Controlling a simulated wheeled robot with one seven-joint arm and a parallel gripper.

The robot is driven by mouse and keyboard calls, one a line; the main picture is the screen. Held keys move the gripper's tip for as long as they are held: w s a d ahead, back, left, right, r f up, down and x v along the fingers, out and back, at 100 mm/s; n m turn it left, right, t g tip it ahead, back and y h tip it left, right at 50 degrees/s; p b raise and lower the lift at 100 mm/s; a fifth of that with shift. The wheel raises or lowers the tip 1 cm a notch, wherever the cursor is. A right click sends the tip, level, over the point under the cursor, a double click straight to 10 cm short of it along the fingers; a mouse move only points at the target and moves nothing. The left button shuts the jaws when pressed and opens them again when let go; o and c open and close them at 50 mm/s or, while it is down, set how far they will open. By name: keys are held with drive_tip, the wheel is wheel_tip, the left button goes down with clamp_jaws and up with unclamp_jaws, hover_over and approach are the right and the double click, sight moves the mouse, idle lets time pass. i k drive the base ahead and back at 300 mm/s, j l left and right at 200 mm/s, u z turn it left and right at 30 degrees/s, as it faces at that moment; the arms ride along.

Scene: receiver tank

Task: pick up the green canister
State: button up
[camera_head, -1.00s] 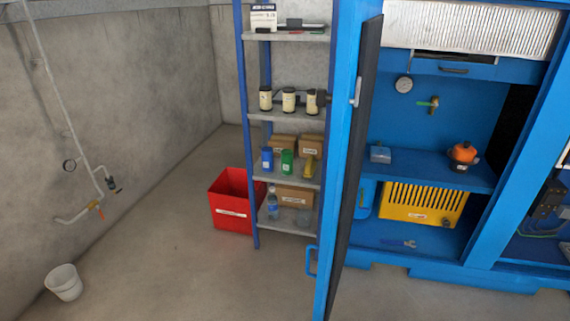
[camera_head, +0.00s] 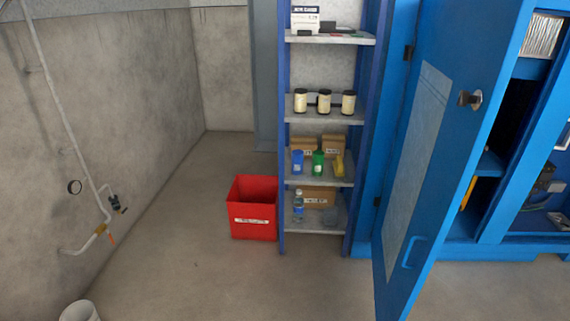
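The green canister (camera_head: 318,164) stands upright on a middle-low shelf of the narrow blue-framed rack. A blue canister (camera_head: 297,162) stands to its left and a yellow item (camera_head: 338,166) to its right. Cardboard boxes (camera_head: 333,145) are behind them on the same shelf. My gripper is not in view.
A red bin (camera_head: 254,208) stands on the floor left of the rack. An open blue cabinet door (camera_head: 450,130) juts out to the right of the rack. A white bucket (camera_head: 80,311) is at lower left. Pipes run along the left wall. The floor before the rack is clear.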

sight(318, 160)
drive_tip(key=i+j+u, duration=0.1)
drive_tip(key=i+j, duration=0.35)
drive_tip(key=j, duration=0.15)
drive_tip(key=i+j, duration=0.45)
drive_tip(key=j, duration=0.15)
drive_tip(key=i+l+u, duration=0.1)
drive_tip(key=i, duration=0.55)
drive_tip(key=i+l+u, duration=0.15)
drive_tip(key=i, duration=0.55)
drive_tip(key=i+l, duration=0.35)
drive_tip(key=l, duration=0.15)
drive_tip(key=i+l, duration=0.2)
drive_tip(key=l+u, duration=0.05)
drive_tip(key=l, duration=0.05)
